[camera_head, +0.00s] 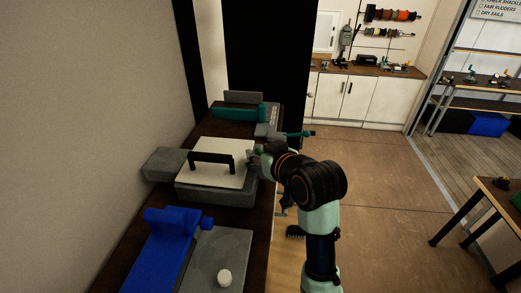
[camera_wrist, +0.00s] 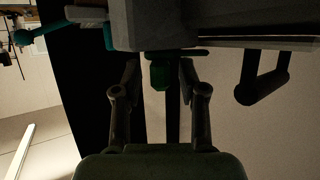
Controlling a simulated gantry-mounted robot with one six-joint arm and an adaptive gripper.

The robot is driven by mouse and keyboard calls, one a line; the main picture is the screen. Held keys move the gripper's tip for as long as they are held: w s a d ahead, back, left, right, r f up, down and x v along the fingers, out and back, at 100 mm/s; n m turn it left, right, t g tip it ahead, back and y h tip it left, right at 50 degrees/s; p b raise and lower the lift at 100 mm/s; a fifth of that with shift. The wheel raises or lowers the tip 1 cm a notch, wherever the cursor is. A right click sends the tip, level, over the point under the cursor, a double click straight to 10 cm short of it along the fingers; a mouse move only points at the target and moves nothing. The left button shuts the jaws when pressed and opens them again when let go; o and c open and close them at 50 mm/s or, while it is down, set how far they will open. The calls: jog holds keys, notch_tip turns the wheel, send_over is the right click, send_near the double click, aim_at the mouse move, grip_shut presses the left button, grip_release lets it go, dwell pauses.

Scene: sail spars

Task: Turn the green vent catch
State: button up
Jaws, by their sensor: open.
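The green vent catch (camera_wrist: 160,76) is a small dark green block under the edge of a grey body (camera_wrist: 170,25) in the wrist view. My gripper (camera_wrist: 159,75) is open, with one finger on each side of the catch. Small gaps seem to remain between the fingers and the catch; contact is hard to judge in the dark. In the head view my gripper (camera_head: 254,157) is at the right edge of a grey box with a pale lid (camera_head: 222,178). The catch cannot be made out clearly there, partly hidden by my wrist.
A black handle (camera_head: 211,159) stands on the lid and also shows in the wrist view (camera_wrist: 262,92). A teal device (camera_head: 235,113) sits behind, with a teal lever (camera_head: 297,134) sticking out. A blue machine (camera_head: 168,240) stands in front.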

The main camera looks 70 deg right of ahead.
jog(key=shift+c, duration=0.2)
grip_shut()
dwell(0.3)
jog(key=shift+d+n+t+y, duration=0.1)
jog(key=shift+n+t+y, duration=0.6)
jog(key=shift+n+y, duration=0.3)
jog(key=n+t+y, duration=0.1)
jog(key=n+y, duration=0.2)
jog(key=shift+n+t+y+b, duration=0.3)
jog(key=shift+y, duration=0.1)
jog(key=n+y+b, duration=0.2)
jog(key=n+y, duration=0.3)
jog(key=y, duration=0.1)
jog(key=shift+n+y, duration=0.4)
jog(key=shift+o, duration=0.2)
grip_release()
